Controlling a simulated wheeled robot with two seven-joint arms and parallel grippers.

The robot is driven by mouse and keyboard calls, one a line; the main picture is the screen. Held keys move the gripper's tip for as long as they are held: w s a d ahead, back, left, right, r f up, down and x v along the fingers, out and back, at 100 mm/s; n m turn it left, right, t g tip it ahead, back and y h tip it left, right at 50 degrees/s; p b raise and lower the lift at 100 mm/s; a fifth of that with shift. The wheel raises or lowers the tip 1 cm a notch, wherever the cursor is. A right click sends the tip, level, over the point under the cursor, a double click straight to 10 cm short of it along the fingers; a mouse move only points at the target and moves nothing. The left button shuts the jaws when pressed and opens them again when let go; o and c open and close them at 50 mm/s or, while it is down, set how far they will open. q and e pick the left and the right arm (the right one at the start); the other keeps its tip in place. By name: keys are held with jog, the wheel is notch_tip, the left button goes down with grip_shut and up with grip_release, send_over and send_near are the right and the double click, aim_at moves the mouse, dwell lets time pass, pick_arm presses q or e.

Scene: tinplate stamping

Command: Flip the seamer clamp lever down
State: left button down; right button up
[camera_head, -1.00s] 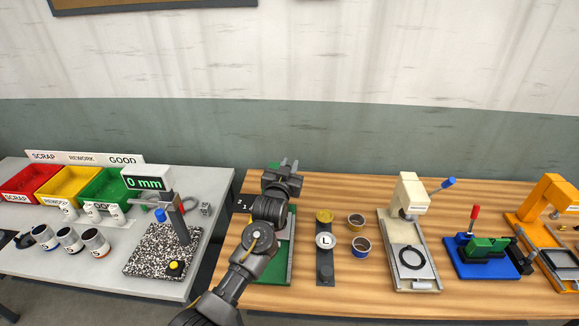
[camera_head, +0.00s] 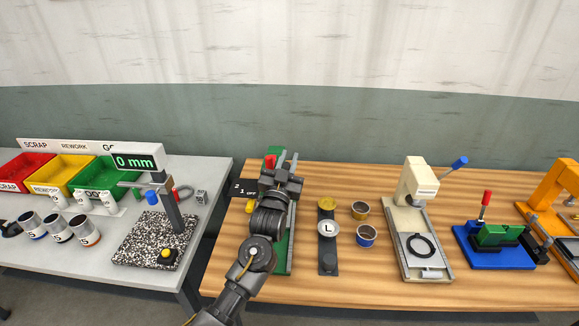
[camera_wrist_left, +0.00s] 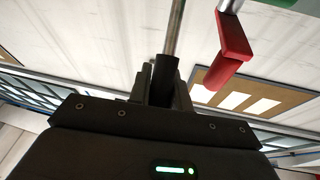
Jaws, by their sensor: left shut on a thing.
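My left gripper (camera_head: 284,164) is over a green machine (camera_head: 281,262) at the left end of the wooden table, and my arm hides much of that machine. In the left wrist view the gripper is shut on a black grip (camera_wrist_left: 164,79) at the end of a straight metal rod (camera_wrist_left: 175,28). A red handle (camera_wrist_left: 233,43) hangs beside the rod, apart from the fingers. A red part (camera_head: 270,162) also shows just behind the gripper in the head view. I cannot tell which of the two is the clamp lever. My right gripper is not in view.
Right of my arm are a dark strip (camera_head: 328,259) with round lids and two small tins. Beyond stand a beige press (camera_head: 417,184) with a blue-knobbed lever and a blue-based fixture (camera_head: 490,257) with a red-handled lever. A grey table (camera_head: 95,265) is at left.

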pick_arm(q)
jog(key=shift+s+f+m+t+h+b, duration=0.35)
jog(key=shift+s+f+t+b, duration=0.45)
jog(key=shift+b, duration=1.25)
jog(key=shift+s+f+m+t+h+b, duration=0.3)
jog(key=shift+s+f+t+b, duration=0.45)
jog(key=shift+b, duration=1.25)
jog(key=shift+w+f, duration=0.15)
jog(key=c, duration=1.3)
grip_release()
jog(key=b+v, duration=0.3)
jog(key=v, duration=0.7)
jog(key=shift+s+f, duration=0.3)
